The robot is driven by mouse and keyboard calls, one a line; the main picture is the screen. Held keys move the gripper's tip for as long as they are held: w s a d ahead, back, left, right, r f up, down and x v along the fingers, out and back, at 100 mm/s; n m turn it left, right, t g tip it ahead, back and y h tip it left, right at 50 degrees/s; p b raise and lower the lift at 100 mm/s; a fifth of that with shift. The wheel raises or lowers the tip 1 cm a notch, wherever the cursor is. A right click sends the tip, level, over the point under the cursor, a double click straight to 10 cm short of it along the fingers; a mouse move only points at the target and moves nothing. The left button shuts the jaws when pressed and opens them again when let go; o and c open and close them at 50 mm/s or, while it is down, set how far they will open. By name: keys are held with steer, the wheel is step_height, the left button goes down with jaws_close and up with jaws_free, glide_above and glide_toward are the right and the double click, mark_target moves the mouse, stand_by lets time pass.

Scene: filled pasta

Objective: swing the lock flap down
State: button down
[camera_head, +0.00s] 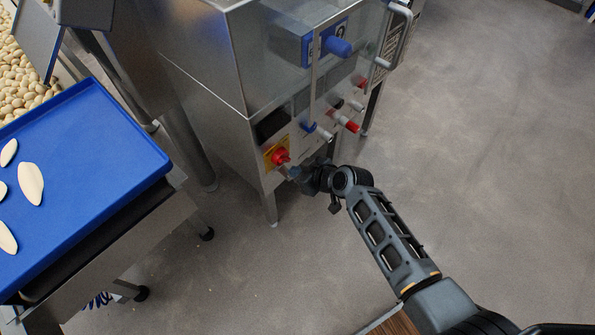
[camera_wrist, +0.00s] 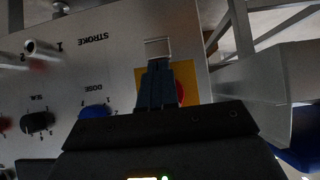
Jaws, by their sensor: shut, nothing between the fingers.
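A red rotary switch (camera_head: 280,157) on a yellow plate (camera_head: 268,163) sits low on the front of the steel machine. My gripper (camera_head: 294,173) is at the panel just below and right of the switch. In the wrist view my gripper (camera_wrist: 157,68) is shut and empty, its dark fingers covering much of the yellow plate (camera_wrist: 141,76) and red switch (camera_wrist: 181,92). A small pale block (camera_wrist: 158,47) shows at the fingertips; I cannot tell whether it is the lock flap or part of the fingers. No lock flap is clearly visible, nor whether anything touches.
Beside the switch are a blue knob (camera_wrist: 95,111), a black knob (camera_wrist: 37,121) and a metal lever (camera_wrist: 42,49). Blue and red handles (camera_head: 348,124) stick out above my gripper. A blue tray (camera_head: 110,150) with pale pasta pieces stands left. The floor (camera_head: 480,140) right is clear.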

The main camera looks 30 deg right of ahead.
steer(key=shift+f, duration=0.15)
steer(key=shift+s+f+b, duration=0.1)
steer(key=shift+f+b, duration=0.1)
steer(key=shift+b, duration=1)
